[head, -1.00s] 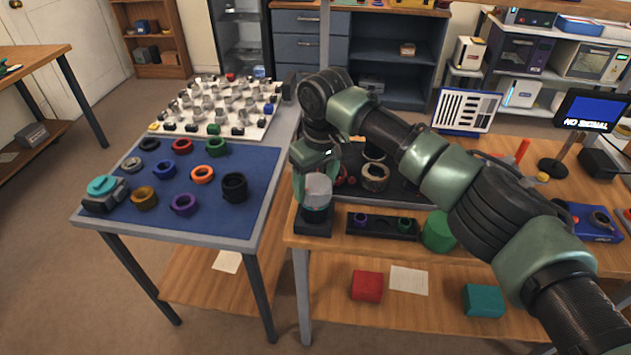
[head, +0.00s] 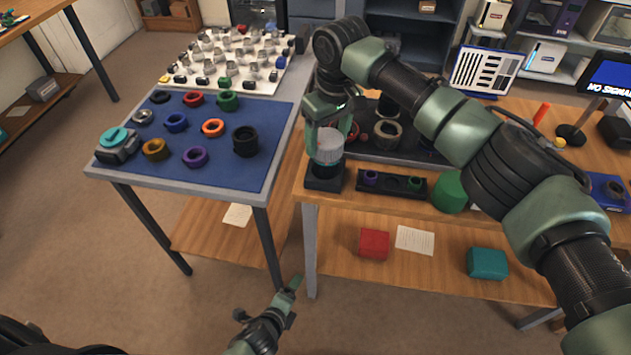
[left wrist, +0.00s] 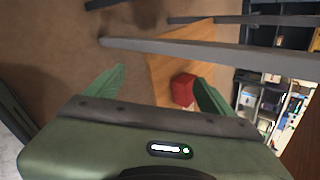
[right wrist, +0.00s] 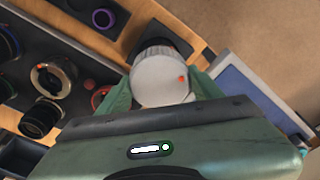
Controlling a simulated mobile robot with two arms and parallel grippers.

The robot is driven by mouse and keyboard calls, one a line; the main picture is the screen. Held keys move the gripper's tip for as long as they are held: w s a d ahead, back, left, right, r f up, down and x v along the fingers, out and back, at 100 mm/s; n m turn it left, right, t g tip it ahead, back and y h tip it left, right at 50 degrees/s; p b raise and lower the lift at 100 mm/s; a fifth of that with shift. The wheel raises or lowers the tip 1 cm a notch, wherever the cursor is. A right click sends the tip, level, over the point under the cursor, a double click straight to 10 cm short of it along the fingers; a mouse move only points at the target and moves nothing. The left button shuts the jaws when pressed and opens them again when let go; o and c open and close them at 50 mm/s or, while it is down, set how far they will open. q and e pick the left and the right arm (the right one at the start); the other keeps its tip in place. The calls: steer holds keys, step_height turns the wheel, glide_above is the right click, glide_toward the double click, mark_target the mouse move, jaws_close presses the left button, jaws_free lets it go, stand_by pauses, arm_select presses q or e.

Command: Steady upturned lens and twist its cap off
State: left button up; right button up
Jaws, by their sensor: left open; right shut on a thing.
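The upturned lens (head: 325,171) stands in a black square holder (head: 324,184) at the left front of the right-hand bench. Its pale grey cap (head: 327,149) is on top; in the right wrist view the cap (right wrist: 160,82) shows a small red dot. My right gripper (head: 328,138) comes down from above and is shut around the cap; its fingers lie on both sides of it. My left gripper (head: 291,290) is open and empty, low in front of the tables. In the left wrist view its fingers (left wrist: 155,85) are spread, with nothing between them.
A blue-topped table (head: 245,105) with several coloured rings stands to the left. A red block (head: 374,243) lies on the lower shelf.

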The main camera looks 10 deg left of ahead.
arm_select(q)
steer(key=w+d+r+m+t, duration=0.25)
steer(key=w+r+m, duration=0.25)
steer(key=r, duration=0.4)
steer(key=m+t, duration=0.6)
steer(key=m, duration=0.4)
glide_toward(323, 164)
steer(key=shift+h, duration=0.3)
steer(key=w, duration=0.4)
steer(key=shift+w+d+f, duration=0.15)
steer(key=shift+w, duration=0.25)
steer(key=w, duration=0.7)
steer(key=w+d, duration=0.1)
steer(key=w, duration=0.3)
steer(key=shift+w, duration=0.25)
